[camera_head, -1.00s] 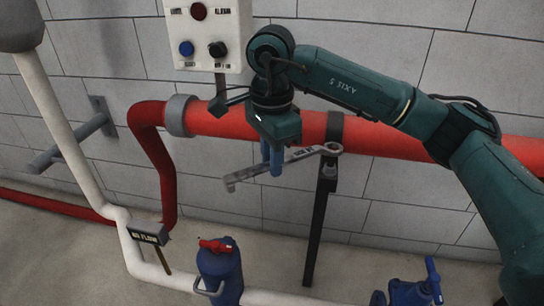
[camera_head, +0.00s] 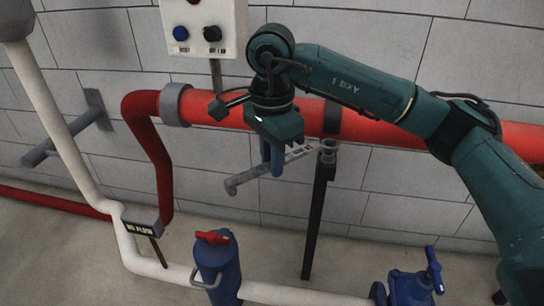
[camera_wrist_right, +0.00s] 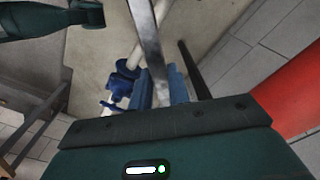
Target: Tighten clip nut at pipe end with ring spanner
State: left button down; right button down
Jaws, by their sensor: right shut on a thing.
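The grey ring spanner (camera_head: 243,181) is held by my right gripper (camera_head: 272,160), whose blue fingers are shut on its handle below the red pipe (camera_head: 230,113). The spanner slants up to the right. Its ring end meets the clip nut (camera_head: 328,156) at the top of the black post, under the dark clip band (camera_head: 332,117). I cannot tell whether the ring sits fully around the nut. In the right wrist view the spanner's shank (camera_wrist_right: 147,38) runs between the blue fingers (camera_wrist_right: 160,88). The left gripper is not in view.
The black post (camera_head: 316,220) stands below the clip. A control box (camera_head: 205,30) hangs on the wall above the pipe. A blue valve with a red handle (camera_head: 217,262) and another blue valve (camera_head: 410,288) stand in front on the white floor pipe.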

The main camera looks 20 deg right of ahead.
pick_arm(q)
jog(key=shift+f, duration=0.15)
pick_arm(e)
jog(key=shift+f, duration=0.2)
pick_arm(q)
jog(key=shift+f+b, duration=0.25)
jog(key=shift+b, duration=0.15)
pick_arm(e)
jog(key=shift+f, duration=0.3)
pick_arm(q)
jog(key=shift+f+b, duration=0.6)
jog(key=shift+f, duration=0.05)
pick_arm(e)
jog(key=shift+f, duration=0.85)
